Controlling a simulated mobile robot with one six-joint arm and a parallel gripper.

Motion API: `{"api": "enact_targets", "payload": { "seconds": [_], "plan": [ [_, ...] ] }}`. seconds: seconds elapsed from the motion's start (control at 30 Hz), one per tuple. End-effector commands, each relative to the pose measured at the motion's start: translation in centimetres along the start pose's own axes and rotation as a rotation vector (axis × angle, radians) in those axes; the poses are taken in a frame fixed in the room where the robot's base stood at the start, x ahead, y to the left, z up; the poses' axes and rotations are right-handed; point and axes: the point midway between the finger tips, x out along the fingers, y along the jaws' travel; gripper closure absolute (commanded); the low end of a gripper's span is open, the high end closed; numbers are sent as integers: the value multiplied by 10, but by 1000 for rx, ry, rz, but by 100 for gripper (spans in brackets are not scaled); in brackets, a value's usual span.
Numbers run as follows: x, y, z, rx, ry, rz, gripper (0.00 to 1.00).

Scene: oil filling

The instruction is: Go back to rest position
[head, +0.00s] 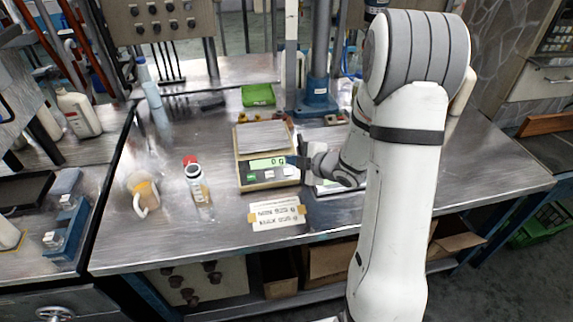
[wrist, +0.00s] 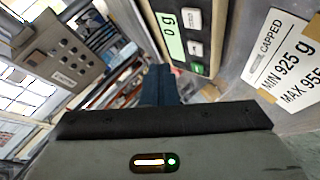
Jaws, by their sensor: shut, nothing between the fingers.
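My gripper (head: 297,161) is at the right side of the scale, its fingertips close to the scale's lit display. It is shut and empty. In the wrist view the dark fingers (wrist: 158,85) point away from the camera, next to the scale's front panel (wrist: 190,40). The scale (head: 262,137) has a bare metal pan and its display reads about 0 g. A clear bottle (head: 199,190) stands left of the scale, with a red cap (head: 190,160) by it. A jug (head: 143,194) with amber contents stands further left.
A paper label (head: 277,213) lies in front of the scale; it shows in the wrist view (wrist: 290,65) with weight limits. A green box (head: 258,95) lies behind the scale. A blue-based press column (head: 318,80) stands behind my arm. The table's front left is clear.

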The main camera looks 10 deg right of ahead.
Motion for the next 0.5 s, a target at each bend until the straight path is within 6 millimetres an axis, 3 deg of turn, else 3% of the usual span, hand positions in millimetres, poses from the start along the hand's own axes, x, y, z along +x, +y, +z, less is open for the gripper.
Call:
{"api": "enact_targets", "payload": {
  "seconds": [0.3, 0.37, 0.5],
  "plan": [
    [-4, 7, 0, 17, -44, 1, 100],
    [-11, 16, 2, 49, -112, 2, 100],
    [-44, 39, 5, 202, -332, 19, 100]
  ]
}}
